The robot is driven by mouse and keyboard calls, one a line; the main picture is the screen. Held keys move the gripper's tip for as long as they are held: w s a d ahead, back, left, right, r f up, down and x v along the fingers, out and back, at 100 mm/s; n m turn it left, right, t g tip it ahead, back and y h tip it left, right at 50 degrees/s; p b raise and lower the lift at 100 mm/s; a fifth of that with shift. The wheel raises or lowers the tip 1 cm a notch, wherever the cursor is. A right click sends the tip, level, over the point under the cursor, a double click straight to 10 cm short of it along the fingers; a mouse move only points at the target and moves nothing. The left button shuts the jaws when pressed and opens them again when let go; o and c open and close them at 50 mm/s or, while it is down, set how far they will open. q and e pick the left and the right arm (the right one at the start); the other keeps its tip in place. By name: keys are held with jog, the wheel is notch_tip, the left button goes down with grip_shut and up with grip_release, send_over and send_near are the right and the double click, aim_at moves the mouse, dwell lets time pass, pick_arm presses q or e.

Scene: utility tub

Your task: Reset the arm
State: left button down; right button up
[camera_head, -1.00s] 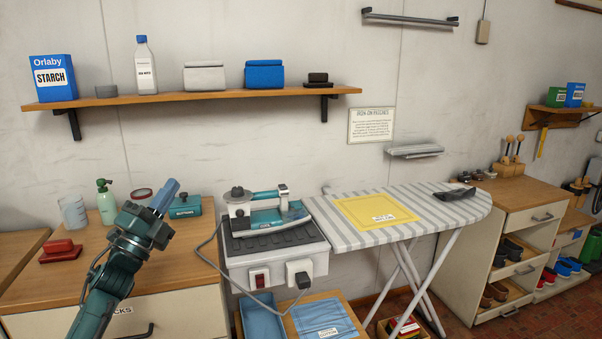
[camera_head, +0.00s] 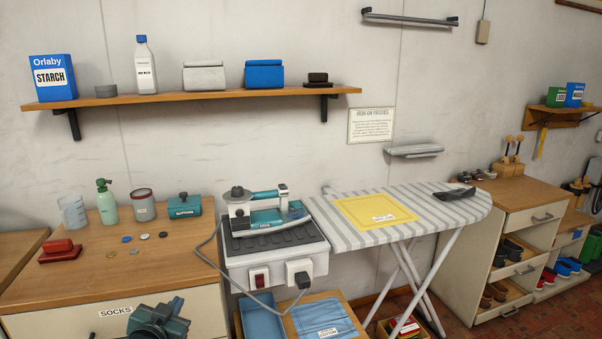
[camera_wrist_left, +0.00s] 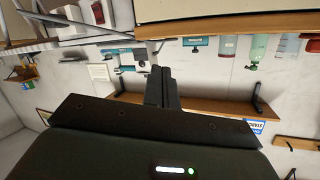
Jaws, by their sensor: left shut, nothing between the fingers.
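My left gripper (camera_head: 172,308) is low at the bottom edge of the head view, in front of the sock drawer front (camera_head: 116,312). Only part of it and the wrist shows there; the rest of the arm is out of frame. In the left wrist view its dark fingers (camera_wrist_left: 161,86) are together, with nothing between them. That view is upside down, with the counter edge along the top. My right gripper is in neither view.
The wooden counter (camera_head: 100,275) holds a red brush (camera_head: 60,252), a green spray bottle (camera_head: 107,203), a grey tin (camera_head: 143,206), a teal box (camera_head: 184,206) and several buttons. An iron (camera_head: 265,207) rests on its station beside the striped ironing board (camera_head: 450,212).

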pick_arm(q)
jog(key=s+d+f+g+h, duration=0.1)
jog(key=s+d+f, duration=0.3)
jog(key=s, duration=0.6)
jog(key=s+d+f+g+h, duration=0.1)
jog(key=s+d+f, duration=0.3)
jog(key=s, duration=0.6)
jog(key=s+d+f+g+h, duration=0.1)
jog(key=s+d+f, duration=0.4)
jog(key=s, duration=0.5)
jog(key=shift+s+d+n+g, duration=0.3)
jog(key=shift+s+d+g, duration=0.15)
jog(key=shift+g, duration=0.35)
